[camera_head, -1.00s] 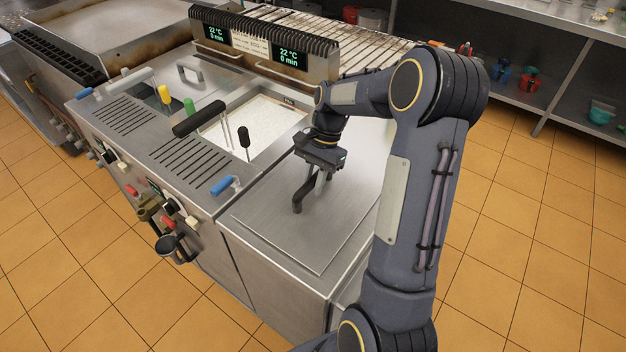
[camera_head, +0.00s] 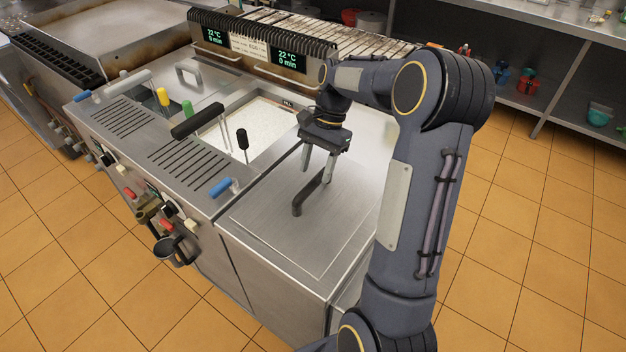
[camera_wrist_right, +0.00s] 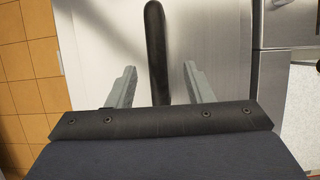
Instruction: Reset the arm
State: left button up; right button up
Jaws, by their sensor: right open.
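My right gripper (camera_head: 318,166) is open above a steel lid (camera_head: 270,228) on the counter. A dark bar handle (camera_head: 308,196) rises from the lid just below its fingertips. In the right wrist view the two grey fingers (camera_wrist_right: 158,86) stand apart, with the dark handle (camera_wrist_right: 155,40) between them in the picture and not gripped. My right arm reaches in from the lower right of the head view. My left gripper is not in view.
Left of the lid are fryer wells with a black basket handle (camera_head: 198,120), a black-tipped handle (camera_head: 242,138) and a blue handle (camera_head: 221,187). A slatted grill with displays (camera_head: 262,48) stands behind. A shelf (camera_head: 560,75) is at the right, beyond open tiled floor.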

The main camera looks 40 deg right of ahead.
jog(key=shift+v, duration=1.4)
jog(key=shift+a, duration=0.1)
jog(key=s+a+r+n+t, duration=0.4)
jog(key=s+a+r+n, duration=0.25)
jog(key=s+a, duration=0.4)
jog(key=s+a+f+n+t, duration=0.3)
jog(key=s+a+n, duration=0.3)
jog(key=s, duration=0.3)
jog(key=shift+a+f+n+h, duration=0.35)
jog(key=shift+a+f, duration=0.1)
jog(key=shift+f, duration=0.15)
